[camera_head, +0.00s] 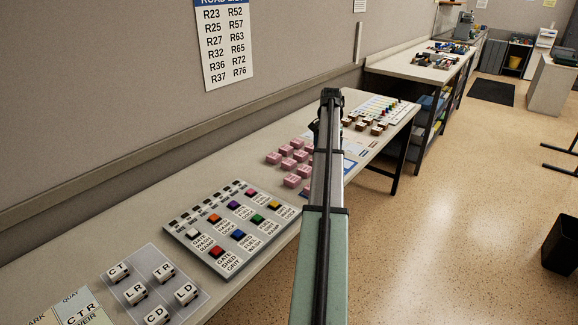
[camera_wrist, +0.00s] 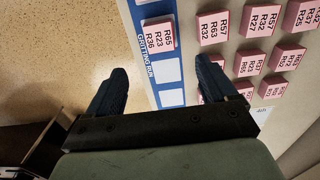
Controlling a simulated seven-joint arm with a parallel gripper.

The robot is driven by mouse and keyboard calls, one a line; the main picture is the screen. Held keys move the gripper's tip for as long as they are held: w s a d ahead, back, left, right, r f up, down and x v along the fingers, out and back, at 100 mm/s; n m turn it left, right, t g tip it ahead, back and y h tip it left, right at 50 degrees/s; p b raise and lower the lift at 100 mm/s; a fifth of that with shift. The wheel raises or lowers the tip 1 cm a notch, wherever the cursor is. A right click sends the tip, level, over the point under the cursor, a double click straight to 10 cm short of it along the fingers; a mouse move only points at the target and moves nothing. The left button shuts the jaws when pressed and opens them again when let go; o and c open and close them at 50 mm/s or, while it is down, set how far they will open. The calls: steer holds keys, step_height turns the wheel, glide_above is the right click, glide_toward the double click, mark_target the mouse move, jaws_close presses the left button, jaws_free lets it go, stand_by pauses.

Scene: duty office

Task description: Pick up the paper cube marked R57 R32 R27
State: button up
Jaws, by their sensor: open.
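Pink paper cubes with printed codes stand in rows on the table. In the wrist view, the cube that appears to read R57 R32 R27 (camera_wrist: 262,20) is at the upper right, among the other cubes. My gripper (camera_wrist: 162,72) is open and empty, its two dark fingers spread above the blue-edged gritting run sheet. The cube lies to the right of and beyond the right finger, apart from it. In the head view, the pink cubes (camera_head: 291,181) show left of my arm, too small to read; my arm hides some of them and most of my gripper.
A cube that appears to read R65 R23 R36 (camera_wrist: 158,36) sits on the sheet (camera_wrist: 173,98). Close neighbours include another pink cube (camera_wrist: 212,27). A button panel (camera_head: 232,225), lettered white blocks (camera_head: 135,292) and brown stamp-like pieces (camera_head: 362,125) stand on the same table.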

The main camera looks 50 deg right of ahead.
steer(key=w+a, duration=0.2)
steer(key=w, duration=0.1)
glide_above(290, 161)
steer(key=f, duration=0.7)
steer(key=shift+s+d+f, duration=0.2)
steer(key=shift+d, duration=0.2)
steer(key=shift+w+a+f, duration=0.15)
steer(key=shift+f, duration=1.2)
steer(key=shift+w+a+f, duration=0.1)
steer(key=shift+f, duration=1.25)
steer(key=shift+c, duration=0.2)
steer(key=c, duration=1.1)
